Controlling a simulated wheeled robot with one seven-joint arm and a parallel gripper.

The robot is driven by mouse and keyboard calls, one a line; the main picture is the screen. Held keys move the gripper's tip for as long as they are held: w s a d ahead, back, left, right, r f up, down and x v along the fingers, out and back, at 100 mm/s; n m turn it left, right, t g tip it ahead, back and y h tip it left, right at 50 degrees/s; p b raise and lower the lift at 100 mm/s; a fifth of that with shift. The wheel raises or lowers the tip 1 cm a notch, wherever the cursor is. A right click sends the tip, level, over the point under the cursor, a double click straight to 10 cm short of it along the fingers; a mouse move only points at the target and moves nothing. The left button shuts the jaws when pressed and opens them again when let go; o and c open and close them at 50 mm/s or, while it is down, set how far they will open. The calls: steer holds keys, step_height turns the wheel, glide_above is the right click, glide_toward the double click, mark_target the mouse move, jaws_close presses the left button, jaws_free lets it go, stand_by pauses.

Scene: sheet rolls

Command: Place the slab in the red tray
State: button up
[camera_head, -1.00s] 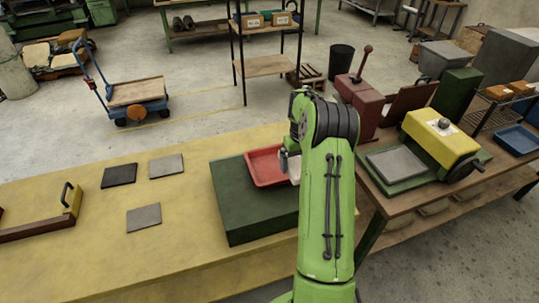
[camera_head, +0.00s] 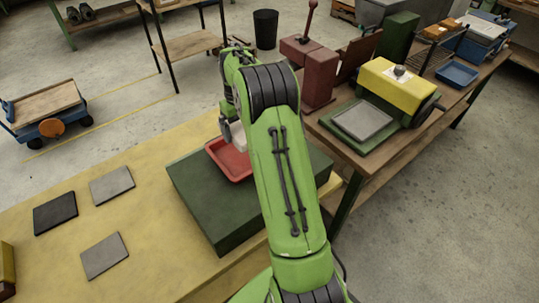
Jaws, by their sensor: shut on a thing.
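The red tray (camera_head: 226,160) sits on a dark green block (camera_head: 216,206) on the yellow table, its right part hidden behind my arm. My gripper (camera_head: 231,133) is over the tray's back side, partly hidden by my arm. It is shut on a pale slab (camera_head: 239,138), of which only a small part shows; I cannot tell whether it touches the tray. Two grey slabs (camera_head: 111,185), (camera_head: 104,256) and a dark slab (camera_head: 55,213) lie flat on the yellow table, left of the block.
A brown bench (camera_head: 345,150) at the right carries a yellow and green machine (camera_head: 396,90) with a grey plate (camera_head: 362,121), a dark red machine (camera_head: 311,70) and a blue tray (camera_head: 457,75). A blue cart (camera_head: 44,110) stands on the floor at the left.

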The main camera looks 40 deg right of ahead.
mark_target(245, 157)
step_height(245, 157, down, 10)
steer(key=shift+s+b, duration=0.1)
steer(key=shift+b, duration=0.4)
steer(key=o, duration=1.1)
step_height(245, 157, up, 12)
steer(key=shift+r+p, duration=0.1)
steer(key=shift+p, duration=0.75)
steer(key=s+a+r+t, duration=0.2)
steer(key=s+a+r, duration=0.8)
steer(key=a+r, duration=0.25)
steer(key=s+a+t, duration=0.1)
steer(key=s+a, duration=0.1)
steer(key=s, duration=0.4)
steer(key=s+a+t, duration=0.1)
steer(key=s+a, duration=0.2)
steer(key=s, duration=0.3)
steer(key=s+a+t, duration=0.1)
steer(key=s+a, duration=0.1)
steer(key=s, duration=0.4)
steer(key=shift+a+f+n+t, duration=0.15)
steer(key=shift+f+n+t, duration=0.15)
steer(key=shift+f, duration=0.1)
steer(key=shift+s, duration=0.1)
